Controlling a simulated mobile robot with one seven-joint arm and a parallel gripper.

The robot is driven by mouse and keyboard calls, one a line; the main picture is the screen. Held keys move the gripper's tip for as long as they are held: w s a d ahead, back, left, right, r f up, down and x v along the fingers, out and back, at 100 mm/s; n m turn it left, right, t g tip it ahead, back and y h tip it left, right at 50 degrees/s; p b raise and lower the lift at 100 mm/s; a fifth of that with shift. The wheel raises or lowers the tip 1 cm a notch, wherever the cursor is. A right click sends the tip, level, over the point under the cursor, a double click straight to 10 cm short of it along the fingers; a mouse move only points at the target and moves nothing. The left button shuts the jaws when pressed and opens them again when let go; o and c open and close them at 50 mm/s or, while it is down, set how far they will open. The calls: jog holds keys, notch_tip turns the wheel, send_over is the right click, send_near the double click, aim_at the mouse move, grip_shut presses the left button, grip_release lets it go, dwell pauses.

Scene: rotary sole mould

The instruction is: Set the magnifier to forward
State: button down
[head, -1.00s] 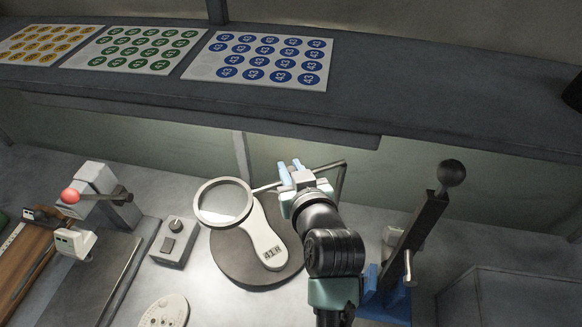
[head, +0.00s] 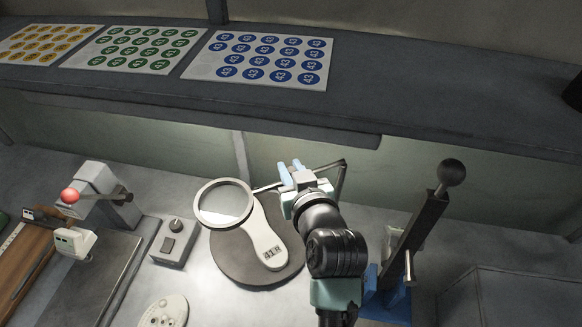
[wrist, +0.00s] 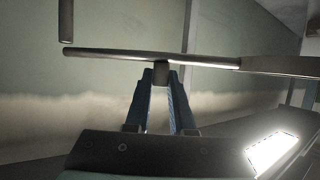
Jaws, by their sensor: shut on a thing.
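The magnifier (head: 224,204) is a round lens in a pale rim at the left end of a thin dark jointed arm (head: 329,166). Its lens is over the left edge of a dark round disc (head: 228,262). A white sole (head: 263,236) marked "41 R" lies on the disc, its upper end beside the lens rim. My gripper (head: 290,174) is at the magnifier's arm, to the right of the lens. In the wrist view, the blue fingers (wrist: 162,84) are shut on a short grey knob (wrist: 161,71) under the arm's bar (wrist: 150,56). The lens is not identifiable there.
A small box with a knob (head: 173,242) stands left of the disc. A lever with a black ball (head: 451,172) rises right of my arm. A red-knobbed device (head: 70,195) is at the far left. A shelf (head: 420,95) with sticker sheets (head: 262,61) runs behind.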

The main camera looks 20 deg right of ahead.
jog(key=s+d+n+g+y+b, duration=0.1)
jog(key=s+n+y+b, duration=0.3)
jog(key=s+n+y, duration=0.2)
jog(key=shift+d+y, duration=0.4)
dwell(0.4)
jog(key=c, duration=0.8)
grip_release()
jog(key=shift+o, duration=0.2)
jog(key=b+v, duration=0.3)
jog(key=v, duration=1)
jog(key=shift+c, duration=0.2)
